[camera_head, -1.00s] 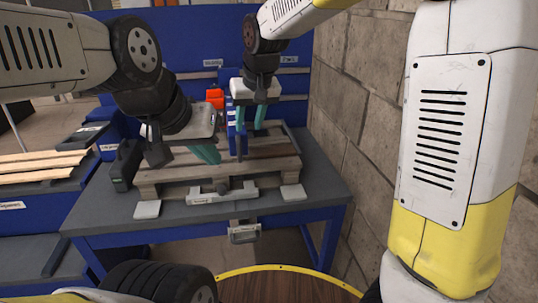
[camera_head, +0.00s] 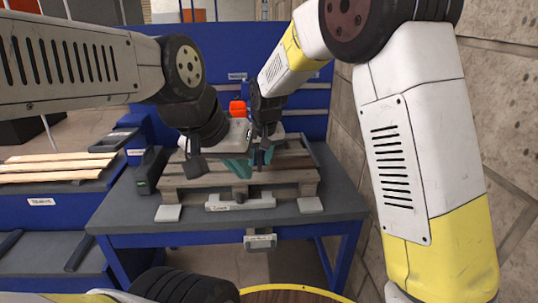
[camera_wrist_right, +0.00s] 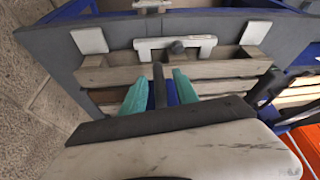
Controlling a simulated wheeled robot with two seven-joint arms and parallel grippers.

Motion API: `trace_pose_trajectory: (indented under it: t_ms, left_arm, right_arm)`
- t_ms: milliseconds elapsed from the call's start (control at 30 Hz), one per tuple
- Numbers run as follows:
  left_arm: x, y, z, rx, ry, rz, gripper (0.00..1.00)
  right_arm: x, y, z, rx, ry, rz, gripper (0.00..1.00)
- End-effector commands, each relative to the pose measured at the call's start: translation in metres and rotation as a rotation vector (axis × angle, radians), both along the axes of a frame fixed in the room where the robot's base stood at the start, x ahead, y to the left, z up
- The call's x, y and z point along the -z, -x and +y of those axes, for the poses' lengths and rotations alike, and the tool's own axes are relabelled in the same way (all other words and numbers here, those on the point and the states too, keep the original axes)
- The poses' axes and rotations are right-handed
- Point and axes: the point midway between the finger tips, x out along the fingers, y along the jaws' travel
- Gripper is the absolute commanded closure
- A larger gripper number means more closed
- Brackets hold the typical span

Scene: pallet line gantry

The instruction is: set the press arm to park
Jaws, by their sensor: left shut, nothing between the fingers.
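A dark bar in front of a blue upright (camera_wrist_right: 171,95), which looks like part of the press arm, stands between the fingers of my right gripper (camera_wrist_right: 159,84) in the right wrist view. Blue shows on both sides of the bar, so the fingers look apart around it. In the head view my right gripper (camera_head: 259,158) is over the middle of the wooden pallet (camera_head: 184,181), and the upright is mostly hidden. The press arm's setting cannot be read.
A pale bracket (camera_head: 222,205) with a dark knob lies at the pallet's front, between two pale pads (camera_head: 168,213) (camera_head: 310,205). A red-orange block (camera_head: 237,108) is behind. A brick wall (camera_head: 349,160) bounds the right; wooden boards (camera_head: 55,165) lie left.

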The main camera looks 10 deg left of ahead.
Motion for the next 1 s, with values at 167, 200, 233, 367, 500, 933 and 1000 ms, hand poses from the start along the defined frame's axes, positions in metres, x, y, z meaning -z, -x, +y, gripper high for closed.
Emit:
trace_pose_trajectory:
  t_ms: [167,200,233,367,500,933,1000]
  left_arm:
    - [0.0000,0.0000,0.0000,0.000,0.000,0.000,1.00]
    - [0.0000,0.0000,0.0000,0.000,0.000,0.000,1.00]
    - [-0.0001,0.0001,0.0000,0.000,0.000,0.000,1.00]
    - [0.0000,0.0000,0.0000,0.000,0.000,0.000,1.00]
    - [0.0000,0.0000,0.0000,0.000,0.000,0.000,1.00]
    - [0.0000,0.0000,0.0000,0.000,0.000,0.000,1.00]
    - [0.0000,0.0000,0.0000,0.000,0.000,0.000,1.00]
  right_arm:
    - [-0.0003,0.0000,-0.0001,0.000,0.000,0.000,0.68]
    - [-0.0003,0.0000,-0.0001,0.000,0.000,0.000,0.76]
    - [-0.0003,0.0000,-0.0001,0.000,0.000,0.000,0.82]
    - [-0.0004,0.0000,-0.0001,0.000,0.000,0.000,1.00]
    - [-0.0005,0.0001,0.0000,0.000,0.000,0.000,1.00]
    - [-0.0007,0.0002,0.0001,-0.002,0.000,-0.001,1.00]
    - [-0.0008,0.0002,0.0002,-0.002,0.000,-0.001,1.00]
